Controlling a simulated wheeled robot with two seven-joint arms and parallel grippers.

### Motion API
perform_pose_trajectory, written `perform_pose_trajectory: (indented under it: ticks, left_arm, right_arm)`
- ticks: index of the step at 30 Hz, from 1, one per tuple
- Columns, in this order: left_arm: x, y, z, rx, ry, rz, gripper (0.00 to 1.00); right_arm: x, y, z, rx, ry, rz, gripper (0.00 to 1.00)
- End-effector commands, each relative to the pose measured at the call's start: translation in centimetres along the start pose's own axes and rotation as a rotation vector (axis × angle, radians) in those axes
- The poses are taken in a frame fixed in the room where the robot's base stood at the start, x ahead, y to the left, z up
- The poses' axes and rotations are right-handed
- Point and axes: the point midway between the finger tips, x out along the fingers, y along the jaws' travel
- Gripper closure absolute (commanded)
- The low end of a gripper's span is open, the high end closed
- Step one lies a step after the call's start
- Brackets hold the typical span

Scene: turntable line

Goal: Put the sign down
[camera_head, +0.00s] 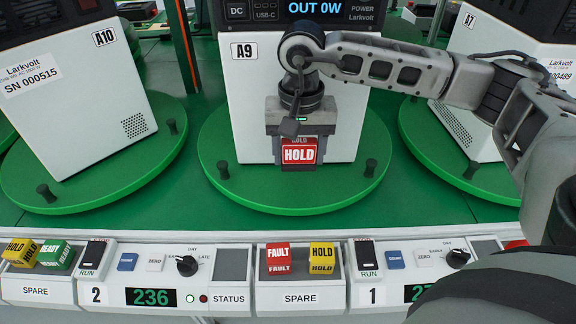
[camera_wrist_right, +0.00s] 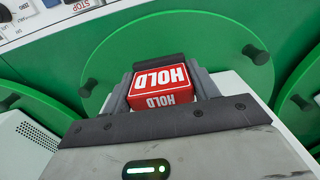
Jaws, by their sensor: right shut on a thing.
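The sign is a small red block lettered HOLD (camera_head: 299,152). My right gripper (camera_head: 300,142) is shut on it, in front of the white unit marked A9 (camera_head: 246,100). In the right wrist view the red HOLD sign (camera_wrist_right: 160,84) sits between the two fingers of the right gripper (camera_wrist_right: 163,88). The sign appears above the front part of the green turntable (camera_head: 290,195); whether it touches the turntable I cannot tell. My left gripper is not in view.
A SPARE tray (camera_head: 300,298) in front holds a red FAULT block (camera_head: 278,258) and a yellow HOLD block (camera_head: 321,257). Another SPARE tray (camera_head: 36,291) is at the left. Black pegs (camera_head: 371,167) stand on the turntable rim. Units A10 (camera_head: 75,100) and A7 (camera_head: 480,50) flank A9.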

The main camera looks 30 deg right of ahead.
Motion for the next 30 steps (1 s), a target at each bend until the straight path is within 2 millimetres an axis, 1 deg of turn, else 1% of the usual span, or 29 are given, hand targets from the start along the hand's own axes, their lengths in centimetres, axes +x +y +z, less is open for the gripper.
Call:
perform_pose_trajectory:
  ticks: [1, 7, 9, 12, 15, 24, 27, 28, 29, 30]
  left_arm:
    - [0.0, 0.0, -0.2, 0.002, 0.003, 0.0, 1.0]
    - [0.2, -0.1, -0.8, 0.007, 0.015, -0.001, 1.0]
    - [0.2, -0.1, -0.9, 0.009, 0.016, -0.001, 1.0]
    - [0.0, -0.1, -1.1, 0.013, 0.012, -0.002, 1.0]
    - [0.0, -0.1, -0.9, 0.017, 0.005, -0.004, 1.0]
    - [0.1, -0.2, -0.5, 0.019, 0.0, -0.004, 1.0]
    - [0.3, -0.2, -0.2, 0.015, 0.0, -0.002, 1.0]
    - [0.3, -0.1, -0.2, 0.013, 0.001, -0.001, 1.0]
    - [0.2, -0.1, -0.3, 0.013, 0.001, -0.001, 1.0]
    - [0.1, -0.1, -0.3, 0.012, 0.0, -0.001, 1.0]
  right_arm:
    - [0.6, -0.5, -0.1, -0.001, -0.002, 0.001, 0.65]
    - [1.9, -1.5, -0.3, -0.001, -0.001, 0.0, 0.65]
    - [2.7, -2.2, -0.4, -0.002, -0.001, 0.0, 0.65]
    - [4.2, -1.9, -0.4, 0.0, -0.002, 0.003, 0.65]
    - [5.3, -2.0, -0.4, 0.0, -0.002, 0.001, 0.65]
    - [5.6, -2.0, -0.5, -0.001, 0.001, 0.0, 0.65]
    - [6.0, -2.0, -0.4, -0.001, 0.0, 0.0, 0.65]
    - [6.0, -2.0, -0.4, -0.001, 0.0, 0.0, 0.38]
    - [5.9, -2.0, -0.4, -0.001, 0.0, 0.0, 0.3]
    - [5.8, -2.0, -0.4, -0.001, 0.0, 0.0, 0.19]
